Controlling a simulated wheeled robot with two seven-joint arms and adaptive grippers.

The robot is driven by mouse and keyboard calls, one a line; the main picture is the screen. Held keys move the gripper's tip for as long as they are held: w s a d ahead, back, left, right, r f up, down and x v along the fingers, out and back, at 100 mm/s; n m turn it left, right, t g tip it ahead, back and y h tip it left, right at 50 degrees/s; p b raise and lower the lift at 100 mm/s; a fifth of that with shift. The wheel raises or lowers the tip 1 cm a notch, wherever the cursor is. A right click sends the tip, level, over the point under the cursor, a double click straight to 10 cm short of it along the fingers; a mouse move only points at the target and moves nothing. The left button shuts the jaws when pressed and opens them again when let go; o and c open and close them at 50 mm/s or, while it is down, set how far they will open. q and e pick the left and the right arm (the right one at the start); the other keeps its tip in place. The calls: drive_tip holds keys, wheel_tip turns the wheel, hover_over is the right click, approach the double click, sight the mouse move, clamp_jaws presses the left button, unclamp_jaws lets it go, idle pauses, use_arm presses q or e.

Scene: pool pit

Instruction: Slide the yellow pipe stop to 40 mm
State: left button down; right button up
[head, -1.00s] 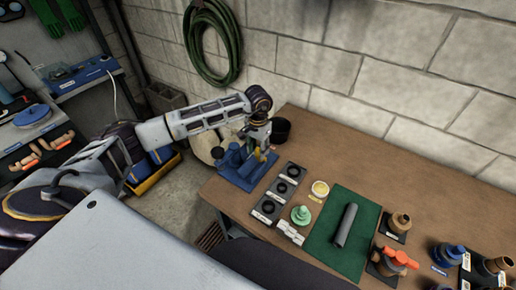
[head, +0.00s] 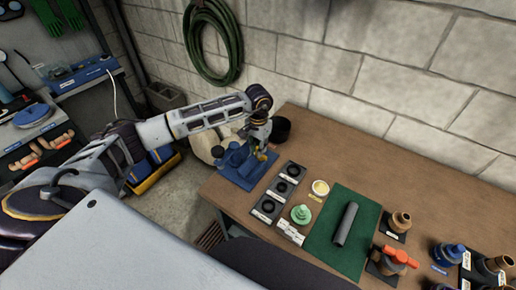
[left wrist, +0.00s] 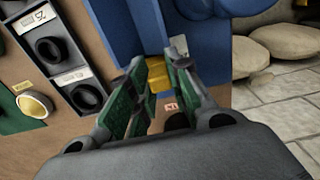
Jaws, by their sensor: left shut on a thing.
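The yellow pipe stop (left wrist: 160,76) shows in the left wrist view between the green-padded fingers of my left gripper (left wrist: 157,68). It sits against a blue fixture (left wrist: 205,45). My left gripper is shut on the stop. In the head view my left gripper (head: 263,148) points down at the right side of the blue fixture (head: 236,175), with a small bit of the yellow stop (head: 262,156) showing under it. A pale strip (left wrist: 179,46) lies beside the stop; its marks are too blurred to read. My right gripper is not in view.
Black trays with dark rings (head: 279,188) stand just right of the fixture. A black cup (head: 281,129) stands behind my gripper. A green mat (head: 326,248) with a grey pipe (head: 346,224) lies further right. The table's back middle is clear.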

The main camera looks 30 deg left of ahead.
use_arm(q)
drive_tip(key=shift+w+d+f+b, duration=0.1)
drive_tip(key=shift+w+d+b, duration=0.05)
drive_tip(key=shift+w+b, duration=1.15)
drive_tip(key=shift+w, duration=0.4)
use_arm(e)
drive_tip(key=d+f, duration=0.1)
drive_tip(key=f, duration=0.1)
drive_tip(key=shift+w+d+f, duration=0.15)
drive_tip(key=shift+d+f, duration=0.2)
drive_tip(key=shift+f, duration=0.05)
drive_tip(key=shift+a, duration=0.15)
use_arm(q)
drive_tip(key=c, duration=1.4)
unclamp_jaws()
drive_tip(key=shift+c, duration=0.2)
drive_tip(key=shift+o, duration=0.6)
drive_tip(key=shift+r, duration=0.2)
wheel_tip(320, 180, up, 12)
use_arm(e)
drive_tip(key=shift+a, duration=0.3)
use_arm(q)
drive_tip(key=shift+f, duration=0.1)
